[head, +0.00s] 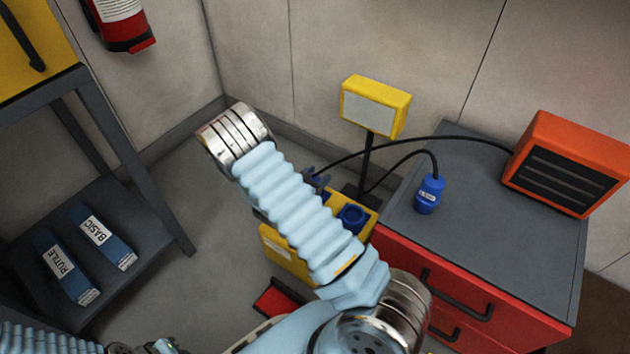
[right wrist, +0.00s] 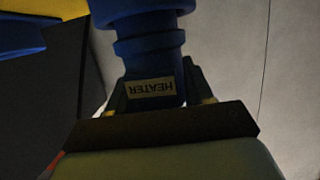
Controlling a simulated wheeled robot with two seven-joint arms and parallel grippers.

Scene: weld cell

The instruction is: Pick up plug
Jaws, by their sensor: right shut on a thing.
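My right gripper (head: 318,182) is mostly hidden behind my own arm in the head view, beside the yellow power box (head: 283,256). In the right wrist view it is shut on a blue plug (right wrist: 150,60) with an upside-down HEATER label. A black cable runs from the orange heater (head: 572,163) to behind my arm, near this gripper. The power box has a blue socket (head: 352,217) on top, partly covered by the arm. A second blue plug (head: 429,194) with a small white label is at the cabinet top, on another black cable.
The red cabinet (head: 400,262) with a grey top carries the heater at its right. A yellow-framed panel (head: 375,105) stands on a black post behind the box. A dark shelf (head: 150,230) at left holds two labelled blue boxes. The floor between is mostly clear.

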